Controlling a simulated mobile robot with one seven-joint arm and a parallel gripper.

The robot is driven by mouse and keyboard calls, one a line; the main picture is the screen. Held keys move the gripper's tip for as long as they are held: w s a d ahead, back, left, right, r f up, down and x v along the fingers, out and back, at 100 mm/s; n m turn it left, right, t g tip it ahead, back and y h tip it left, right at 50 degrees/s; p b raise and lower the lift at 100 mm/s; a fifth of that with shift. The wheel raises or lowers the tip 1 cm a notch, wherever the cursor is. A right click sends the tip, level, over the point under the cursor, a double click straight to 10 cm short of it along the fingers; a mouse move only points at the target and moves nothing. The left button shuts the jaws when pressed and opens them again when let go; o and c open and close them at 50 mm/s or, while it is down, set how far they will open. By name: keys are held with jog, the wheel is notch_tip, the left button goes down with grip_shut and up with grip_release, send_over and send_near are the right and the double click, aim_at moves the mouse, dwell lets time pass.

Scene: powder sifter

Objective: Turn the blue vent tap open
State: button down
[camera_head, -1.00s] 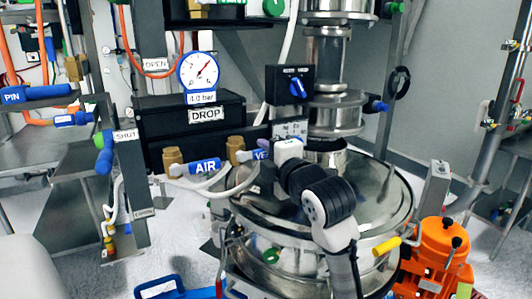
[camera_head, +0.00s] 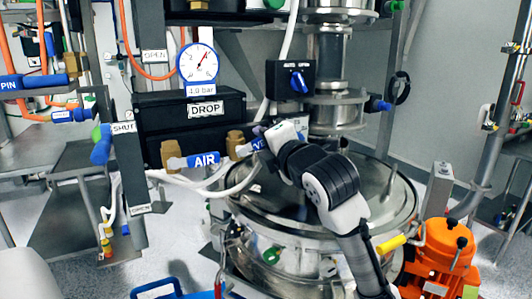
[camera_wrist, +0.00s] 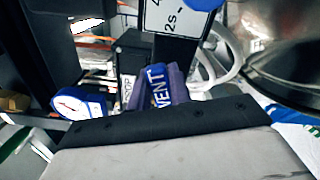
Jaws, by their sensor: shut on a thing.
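The blue vent tap lever (camera_head: 257,144) extends to the right from a brass valve body (camera_head: 235,142), tilted slightly upward. Its far end is hidden by my gripper (camera_head: 267,134) in the head view. In the wrist view the lever (camera_wrist: 157,86) shows the word VENT, with purple-grey fingers of my gripper (camera_wrist: 160,94) on both sides of it. My gripper is shut on the lever. How far the tap is turned cannot be told.
A blue AIR lever (camera_head: 203,159) lies just left of the vent tap, on another brass valve (camera_head: 171,154). The black DROP box (camera_head: 190,115) and pressure gauge (camera_head: 198,63) stand behind. The round steel sifter (camera_head: 375,195) is below my arm. An orange motor (camera_head: 440,250) stands right.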

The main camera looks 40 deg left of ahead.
aim_at(243, 147)
jog(key=n, duration=0.1)
jog(key=r+n+b, duration=0.1)
jog(key=n, duration=0.1)
jog(key=shift+s, duration=0.3)
jog(key=n, duration=0.1)
jog(key=r+n, duration=0.1)
jog(key=s+n, duration=0.1)
jog(key=shift+a+r+n+b, duration=0.15)
jog(key=shift+a+n+b, duration=0.15)
jog(key=n, duration=0.1)
jog(key=s+n, duration=0.1)
jog(key=r+n, duration=0.1)
jog(key=shift+s+a, duration=0.2)
jog(key=shift+a, duration=0.05)
jog(key=shift+s+a+n+p, duration=0.2)
jog(key=shift+s+n+p, duration=0.15)
jog(key=shift+n, duration=0.7)
jog(key=shift+s+a+n+p, duration=0.15)
jog(key=shift+s+n+p, duration=0.2)
jog(key=shift+n, duration=0.7)
jog(key=shift+s, duration=0.1)
jog(key=c, duration=1.3)
grip_release()
